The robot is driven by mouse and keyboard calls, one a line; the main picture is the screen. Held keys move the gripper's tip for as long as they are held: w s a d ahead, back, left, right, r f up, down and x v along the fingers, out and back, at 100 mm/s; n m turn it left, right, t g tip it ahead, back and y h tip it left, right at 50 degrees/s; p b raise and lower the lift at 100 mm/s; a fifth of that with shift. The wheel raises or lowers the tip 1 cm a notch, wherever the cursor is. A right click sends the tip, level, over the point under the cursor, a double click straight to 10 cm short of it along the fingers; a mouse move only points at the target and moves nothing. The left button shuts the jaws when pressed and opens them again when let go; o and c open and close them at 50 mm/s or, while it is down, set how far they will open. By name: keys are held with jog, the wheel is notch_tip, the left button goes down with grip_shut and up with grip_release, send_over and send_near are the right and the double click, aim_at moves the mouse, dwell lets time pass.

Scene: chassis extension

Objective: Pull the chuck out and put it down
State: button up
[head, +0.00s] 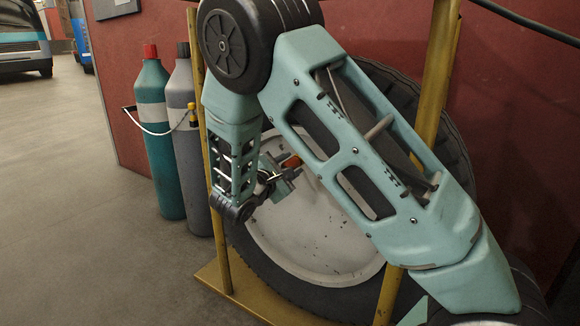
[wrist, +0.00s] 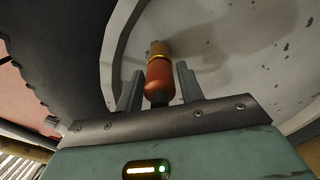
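The chuck (wrist: 160,78) is a small orange-red piece with a brass-coloured end. In the wrist view its brass end points at the pale wheel disc (wrist: 215,55); whether it is seated there is hidden. My gripper (wrist: 160,85) has one finger on each side of the chuck, very close to it. I cannot tell whether the fingers touch it. In the head view the chuck's orange body (head: 291,162) shows at my gripper (head: 283,175), in front of the wheel's white disc (head: 310,240). My arm hides part of the wheel.
Yellow rack posts (head: 221,245) stand on both sides of the wheel, close to my arm. A green gas cylinder (head: 158,150) and a grey cylinder (head: 187,150) stand to the left. A red wall (head: 520,110) is behind. The grey floor (head: 75,210) at left is open.

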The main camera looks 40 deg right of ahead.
grip_shut()
jog(key=p+v, duration=0.1)
jog(key=v, duration=0.5)
dwell(0.9)
dwell(0.6)
jog(key=s+a+f+n+t+y, duration=0.2)
jog(key=a+f+t, duration=0.1)
jog(key=f, duration=0.6)
jog(key=s+a+f+n+t+y, duration=0.1)
jog(key=s+a+f+n+t, duration=0.15)
jog(key=f, duration=0.55)
jog(key=s+r+n+t+y+p, duration=0.2)
jog(key=r+n+y+p, duration=0.3)
jog(key=r+p, duration=0.8)
jog(key=s+r+n+t+y+p, duration=0.2)
jog(key=r+y+p, duration=0.7)
jog(key=p, duration=1.4)
notch_tip(320, 180, up, 4)
jog(key=n+t, duration=0.2)
jog(key=shift+r+n+p, duration=0.2)
jog(key=shift+n+p, duration=0.15)
